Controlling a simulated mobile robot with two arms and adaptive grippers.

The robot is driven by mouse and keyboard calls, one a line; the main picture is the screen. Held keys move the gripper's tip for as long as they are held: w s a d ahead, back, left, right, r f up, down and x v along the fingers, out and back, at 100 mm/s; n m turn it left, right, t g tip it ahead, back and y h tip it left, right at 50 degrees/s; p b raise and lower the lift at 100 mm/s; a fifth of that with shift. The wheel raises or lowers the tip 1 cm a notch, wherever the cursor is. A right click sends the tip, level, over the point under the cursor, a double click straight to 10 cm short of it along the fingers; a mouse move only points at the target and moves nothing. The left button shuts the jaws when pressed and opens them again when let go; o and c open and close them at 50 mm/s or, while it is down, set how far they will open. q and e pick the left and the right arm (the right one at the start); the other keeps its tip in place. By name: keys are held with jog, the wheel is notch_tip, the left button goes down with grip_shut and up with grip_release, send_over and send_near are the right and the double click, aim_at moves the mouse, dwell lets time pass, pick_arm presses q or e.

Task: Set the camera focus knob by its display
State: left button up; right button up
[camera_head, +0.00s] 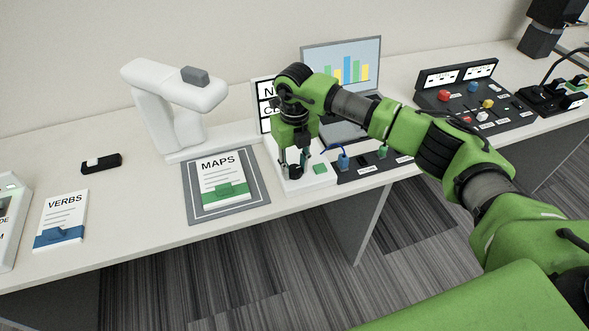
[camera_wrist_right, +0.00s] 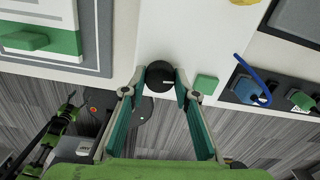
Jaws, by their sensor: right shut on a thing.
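The black focus knob (camera_wrist_right: 160,76) sits on a white base plate (camera_head: 307,184). My right gripper (camera_head: 294,166) points down at the knob; in the right wrist view its fingertips (camera_wrist_right: 160,85) close on the knob from both sides. A pale mark shows on the knob's face. A white display panel (camera_head: 264,103) with black text stands behind; my right arm hides most of it, leaving only "N" and "CL" readable. A green button (camera_wrist_right: 205,84) is right of the knob. My left arm shows small in the right wrist view, its gripper (camera_wrist_right: 74,105) too small to judge.
Left of the base plate, a MAPS booklet (camera_head: 222,183) lies on a grey mat (camera_head: 256,191) under a white stand (camera_head: 178,100). Right of it are a dark strip with a blue cable (camera_head: 336,150) and a laptop (camera_head: 343,62). The table's front edge is close.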

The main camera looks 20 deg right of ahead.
aim_at(294, 169)
jog(key=shift+n, duration=0.4)
jog(key=o, duration=1.1)
jog(key=shift+r, duration=0.1)
notch_tip(294, 169, up, 12)
jog(key=shift+f, duration=0.1)
